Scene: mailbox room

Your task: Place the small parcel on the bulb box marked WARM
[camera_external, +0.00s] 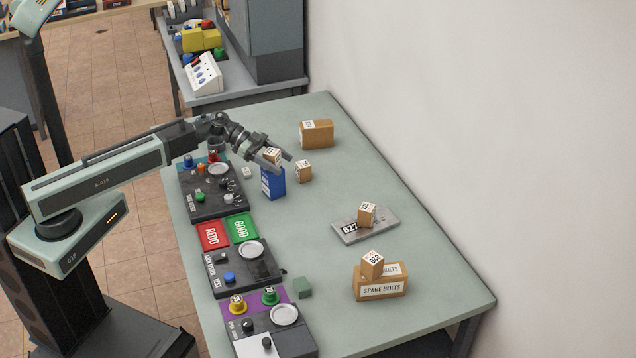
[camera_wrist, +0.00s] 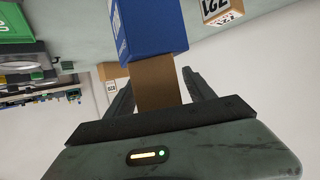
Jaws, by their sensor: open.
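A small brown parcel (camera_external: 271,154) with a white label sits on top of a blue box (camera_external: 272,184) near the middle of the table. The blue box carries white markings too small to read; I cannot tell whether they say WARM. My gripper (camera_external: 279,157) is at the parcel, with its fingers open on either side. In the wrist view, the plain brown parcel (camera_wrist: 156,85) lies between the open fingers (camera_wrist: 148,82), against the blue box (camera_wrist: 152,28). I cannot tell whether a finger touches it.
Another small parcel (camera_external: 304,171) stands just right of the blue box. A larger carton (camera_external: 317,134) is behind. A parcel (camera_external: 367,213) lies on a grey plate (camera_external: 350,234); another (camera_external: 373,263) sits on the spare bolts box (camera_external: 366,288). Control panels (camera_external: 211,206) line the left edge.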

